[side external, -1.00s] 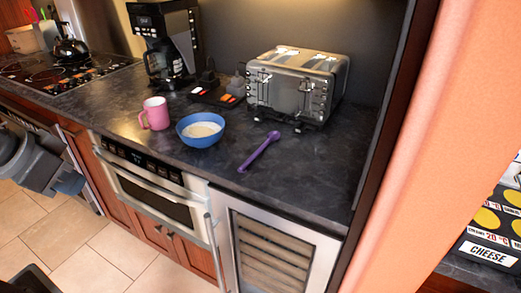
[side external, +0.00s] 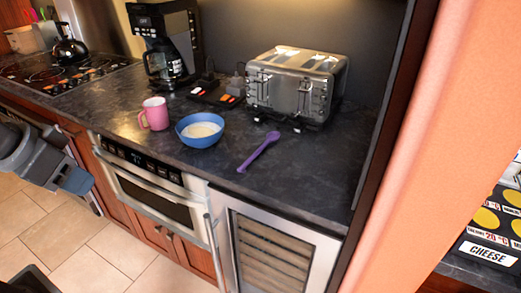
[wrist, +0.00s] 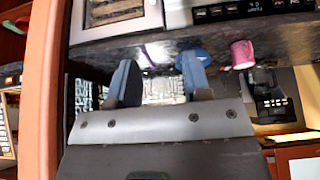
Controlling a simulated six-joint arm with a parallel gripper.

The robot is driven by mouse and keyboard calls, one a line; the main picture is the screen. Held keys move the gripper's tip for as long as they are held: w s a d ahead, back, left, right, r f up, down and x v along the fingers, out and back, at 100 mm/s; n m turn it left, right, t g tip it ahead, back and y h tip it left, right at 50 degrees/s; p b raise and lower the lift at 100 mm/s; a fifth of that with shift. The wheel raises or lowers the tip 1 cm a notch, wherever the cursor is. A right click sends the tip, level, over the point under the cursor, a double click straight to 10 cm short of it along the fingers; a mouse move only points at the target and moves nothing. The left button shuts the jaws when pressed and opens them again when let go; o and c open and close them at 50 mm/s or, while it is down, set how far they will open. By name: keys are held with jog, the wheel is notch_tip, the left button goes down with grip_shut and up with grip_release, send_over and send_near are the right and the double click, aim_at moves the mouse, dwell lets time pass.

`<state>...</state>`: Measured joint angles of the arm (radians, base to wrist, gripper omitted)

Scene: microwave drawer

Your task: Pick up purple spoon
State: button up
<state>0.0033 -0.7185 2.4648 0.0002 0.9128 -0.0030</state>
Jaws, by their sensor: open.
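The purple spoon (side external: 258,153) lies on the dark countertop, in front of the toaster and right of the blue bowl (side external: 201,130). My gripper (side external: 77,181) is at the left edge of the side view, in front of the counter and well apart from the spoon. In the wrist view my gripper (wrist: 160,80) has its two blue-grey fingers spread, with nothing between them.
A pink mug (side external: 155,113) stands left of the bowl; it also shows in the wrist view (wrist: 242,54). The silver toaster (side external: 297,83) and coffee maker (side external: 164,45) stand behind. The microwave drawer (side external: 153,190) is under the counter. The counter right of the spoon is clear.

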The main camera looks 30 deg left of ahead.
jog(key=w+d+r+g, duration=0.2)
jog(key=w+r, duration=0.4)
jog(key=w, duration=0.5)
jog(key=g, duration=0.4)
send_over(244, 165)
notch_tip(244, 165, down, 10)
notch_tip(244, 165, down, 14)
jog(key=shift+a+f, duration=0.1)
jog(key=shift+f, duration=0.05)
grip_shut()
